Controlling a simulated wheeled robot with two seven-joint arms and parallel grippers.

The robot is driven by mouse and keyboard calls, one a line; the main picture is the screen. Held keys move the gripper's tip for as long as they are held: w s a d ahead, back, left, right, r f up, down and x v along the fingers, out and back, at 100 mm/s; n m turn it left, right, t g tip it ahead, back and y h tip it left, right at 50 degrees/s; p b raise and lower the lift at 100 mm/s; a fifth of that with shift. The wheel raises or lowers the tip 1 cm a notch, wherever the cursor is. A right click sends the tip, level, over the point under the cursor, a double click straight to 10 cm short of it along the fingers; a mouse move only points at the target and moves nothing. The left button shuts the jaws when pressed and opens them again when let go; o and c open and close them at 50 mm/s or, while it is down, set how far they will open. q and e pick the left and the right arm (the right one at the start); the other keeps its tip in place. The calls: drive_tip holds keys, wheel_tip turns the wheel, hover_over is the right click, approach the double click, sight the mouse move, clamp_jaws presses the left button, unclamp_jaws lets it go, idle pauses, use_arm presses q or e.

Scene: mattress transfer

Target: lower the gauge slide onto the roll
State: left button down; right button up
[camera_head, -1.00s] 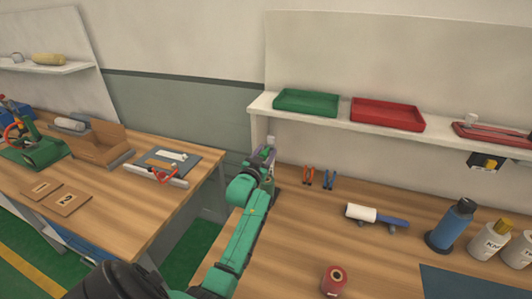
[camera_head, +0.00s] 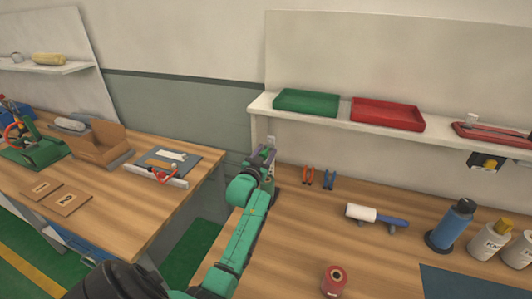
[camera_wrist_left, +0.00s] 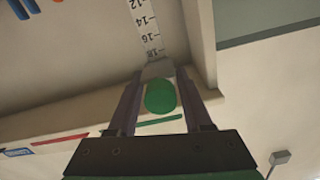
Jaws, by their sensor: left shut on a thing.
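My left gripper (camera_head: 265,157) is at the back left corner of the right workbench, beside the shelf's end. In the left wrist view its two fingers (camera_wrist_left: 160,98) are shut on a green knob (camera_wrist_left: 160,97) with a grey block (camera_wrist_left: 157,69) just beyond it, which looks like the gauge slide. A white numbered scale (camera_wrist_left: 145,25) runs on past the block. In the head view the gripper and arm largely hide the gauge. I cannot make out a roll under the slide. My right gripper is not in view.
The shelf (camera_head: 340,121) carries a green tray (camera_head: 306,100) and a red tray (camera_head: 387,113). Pliers (camera_head: 308,177), a white roller with a blue handle (camera_head: 362,212), a blue bottle (camera_head: 452,224) and a red cylinder (camera_head: 334,279) stand or lie on the right bench.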

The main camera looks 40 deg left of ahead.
use_arm(q)
wheel_tip(320, 180, down, 9)
drive_tip(key=b, duration=0.6)
drive_tip(key=shift+r, duration=0.3)
drive_tip(key=c, duration=0.5)
unclamp_jaws()
drive_tip(key=b+v, duration=0.2)
drive_tip(key=v, duration=1.2)
drive_tip(key=shift+s+d, duration=0.1)
drive_tip(key=shift+s, duration=0.2)
